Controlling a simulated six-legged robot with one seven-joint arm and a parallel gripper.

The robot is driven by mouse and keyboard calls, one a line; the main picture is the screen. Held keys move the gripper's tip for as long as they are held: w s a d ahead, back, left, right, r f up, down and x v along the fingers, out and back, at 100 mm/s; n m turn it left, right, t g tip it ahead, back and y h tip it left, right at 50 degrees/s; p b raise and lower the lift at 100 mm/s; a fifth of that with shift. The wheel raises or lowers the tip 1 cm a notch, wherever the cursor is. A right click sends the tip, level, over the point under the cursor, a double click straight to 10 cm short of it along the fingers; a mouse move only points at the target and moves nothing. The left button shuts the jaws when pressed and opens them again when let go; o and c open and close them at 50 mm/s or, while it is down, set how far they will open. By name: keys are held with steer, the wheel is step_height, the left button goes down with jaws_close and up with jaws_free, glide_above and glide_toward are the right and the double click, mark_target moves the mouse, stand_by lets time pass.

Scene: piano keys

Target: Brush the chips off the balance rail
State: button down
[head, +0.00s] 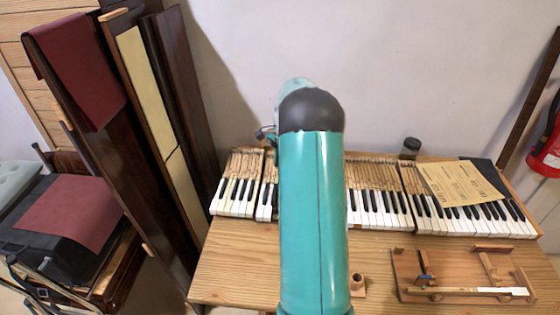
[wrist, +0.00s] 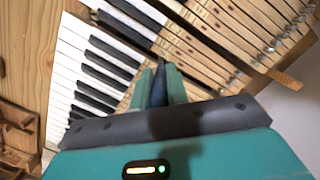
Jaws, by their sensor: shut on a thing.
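A piano keyboard (head: 385,215) with white and black keys lies on a wooden bench, its bare wooden key shafts (head: 372,173) toward the wall. The keys (wrist: 78,62) and shafts (wrist: 230,35) also show in the wrist view. My gripper (wrist: 158,72) is over the keyboard, its teal fingers shut on a slim dark object (wrist: 158,88), perhaps a brush handle. Its far end is hard to make out. In the head view my arm hides the gripper and the middle of the keyboard. I cannot make out the balance rail or any chips.
A yellowed paper (head: 460,185) lies over the right keys, near a dark jar (head: 410,148). A wooden stand (head: 465,275) with a key on it is at the front right. Tall dark panels (head: 180,100) lean at left. The front left of the bench (head: 240,265) is clear.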

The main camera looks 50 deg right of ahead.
steer(key=shift+w+d, duration=0.25)
steer(key=shift+d, duration=0.1)
stand_by(1.0)
steer(key=shift+s+a, duration=0.1)
steer(key=shift+a, duration=0.05)
steer(key=shift+s+a, duration=0.15)
steer(key=shift+w+d, duration=0.25)
steer(key=shift+d, duration=0.05)
steer(key=shift+a, duration=0.1)
steer(key=shift+s+a, duration=0.2)
steer(key=shift+s, duration=0.05)
